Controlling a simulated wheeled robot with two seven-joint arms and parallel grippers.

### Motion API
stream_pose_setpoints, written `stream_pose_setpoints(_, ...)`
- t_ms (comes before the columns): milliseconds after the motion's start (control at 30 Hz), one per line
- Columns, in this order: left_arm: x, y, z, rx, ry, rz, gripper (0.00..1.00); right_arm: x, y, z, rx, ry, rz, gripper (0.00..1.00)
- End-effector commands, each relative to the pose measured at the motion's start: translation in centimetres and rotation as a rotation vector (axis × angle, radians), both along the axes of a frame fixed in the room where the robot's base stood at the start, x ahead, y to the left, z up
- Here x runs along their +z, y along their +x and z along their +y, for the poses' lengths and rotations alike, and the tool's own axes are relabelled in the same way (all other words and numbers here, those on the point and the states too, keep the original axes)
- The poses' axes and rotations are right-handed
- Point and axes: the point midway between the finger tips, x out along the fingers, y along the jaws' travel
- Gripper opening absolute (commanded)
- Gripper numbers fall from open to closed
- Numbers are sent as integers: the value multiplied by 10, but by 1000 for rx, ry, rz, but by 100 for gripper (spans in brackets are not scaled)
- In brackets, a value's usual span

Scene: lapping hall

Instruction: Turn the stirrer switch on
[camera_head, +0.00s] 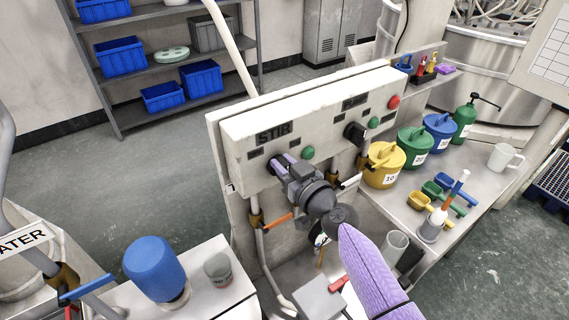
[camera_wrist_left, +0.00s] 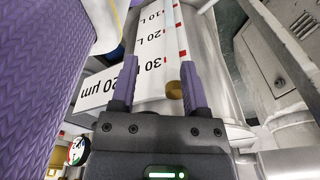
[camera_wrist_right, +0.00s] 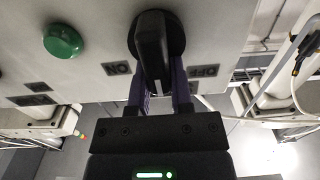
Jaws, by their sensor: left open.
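The stirrer switch is a black rotary knob (camera_wrist_right: 152,50) on the pale control panel (camera_head: 240,127), below the STIR label (camera_head: 273,132). My right gripper (camera_head: 279,164) reaches the panel there and hides most of the knob in the head view. In the right wrist view, its purple fingers (camera_wrist_right: 161,95) stand close on both sides of the knob handle. The ON and OFF labels appear upside down, ON left of the knob and OFF right. The handle stands upright between them. My left gripper (camera_wrist_left: 158,88) is open and empty, before a white scale marked in litres (camera_wrist_left: 150,60).
A green button (camera_head: 308,152) sits right of the stirrer switch. A second black knob (camera_head: 355,132) and a red button (camera_head: 393,102) are farther right. Lidded pails, including a yellow one (camera_head: 384,166), stand on the right bench. A blue container (camera_head: 154,267) stands at front left.

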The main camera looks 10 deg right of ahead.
Motion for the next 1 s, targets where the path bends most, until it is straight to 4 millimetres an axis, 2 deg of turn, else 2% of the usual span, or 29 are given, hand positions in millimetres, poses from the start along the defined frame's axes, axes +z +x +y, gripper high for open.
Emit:
stream_pose_setpoints(33, 0, 0, 0, 0, 0, 0, 59, 0, 0, 0, 1, 0, 0, 9)
stream_pose_setpoints(100, 0, 0, 0, 0, 0, 0, 59, 0, 0, 0, 1, 0, 0, 0)
stream_pose_setpoints(567, -3, 0, 0, 0, -1, 1, 59, -1, 0, -1, 0, 54, 22, 0)
stream_pose_setpoints(1000, -15, -1, -1, 0, -2, 2, 59, -4, 3, -8, 0, 386, 158, 0)
